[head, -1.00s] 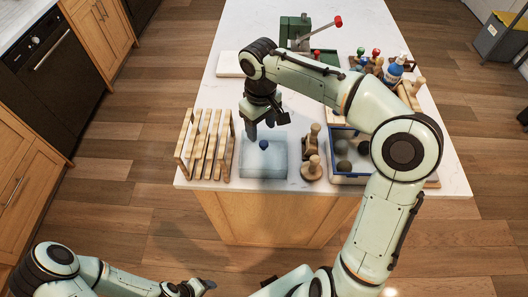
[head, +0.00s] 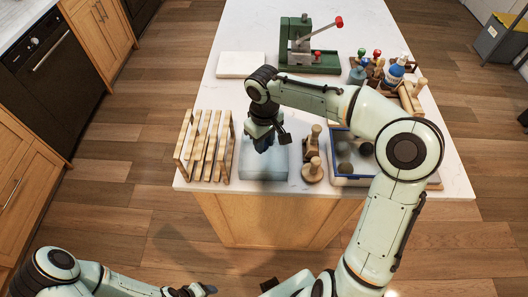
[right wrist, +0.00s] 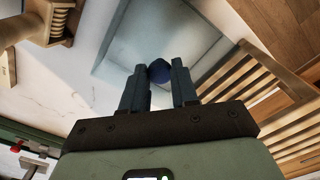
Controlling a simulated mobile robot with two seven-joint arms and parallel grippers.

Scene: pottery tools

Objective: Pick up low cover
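The low cover (head: 264,172) is a pale, see-through box near the table's front edge. Its dark blue knob (right wrist: 159,69) shows in the right wrist view, and my gripper hides it in the head view. My right gripper (head: 263,143) points down over the cover. In the right wrist view its two fingers (right wrist: 158,78) are apart, with the knob between or just beyond the tips; I cannot tell if they touch it. My left gripper (head: 198,289) is low at the bottom of the head view, away from the table, its fingers too small to read.
A slatted wooden rack (head: 207,146) stands close left of the cover. Wooden stamps (head: 312,169) and a blue-rimmed tray (head: 343,181) of dark balls stand to the right. A green press (head: 308,60), a white slab (head: 241,65) and several bottles are farther back.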

